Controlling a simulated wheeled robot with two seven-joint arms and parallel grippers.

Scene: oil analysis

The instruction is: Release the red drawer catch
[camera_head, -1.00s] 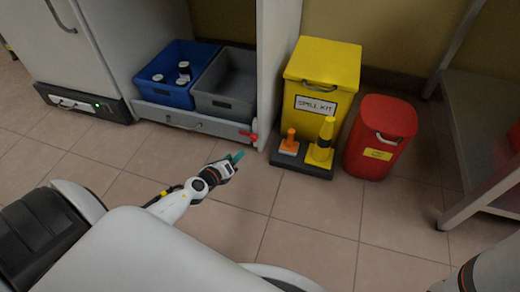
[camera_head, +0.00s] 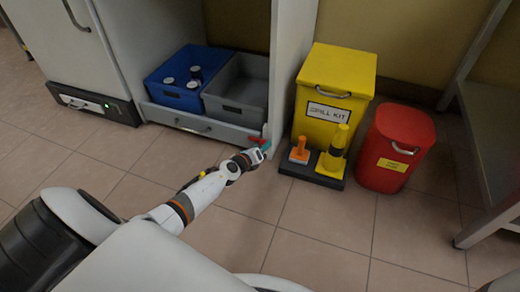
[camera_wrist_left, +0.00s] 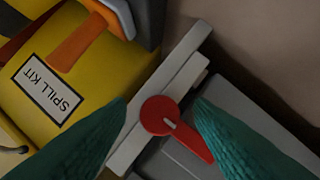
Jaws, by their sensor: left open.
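The red drawer catch (camera_head: 255,139) sits at the right end of the grey drawer front (camera_head: 170,116), low in the cabinet. In the left wrist view the red catch (camera_wrist_left: 160,115) is a round hub with a lever slanting down and right. My left gripper (camera_head: 267,146) is at the catch, with teal fingers. In the wrist view the open left gripper (camera_wrist_left: 160,112) has one finger on each side of the catch. I see no clear contact. The drawer looks shut. My right gripper is out of view.
A blue bin (camera_head: 153,88) with several white-lidded containers and a grey bin (camera_head: 262,91) sit above the drawer front. To the right stand a yellow spill kit box (camera_head: 306,72), an orange-and-yellow item stand (camera_head: 286,170) and a red bin (camera_head: 379,179). The floor in front is clear.

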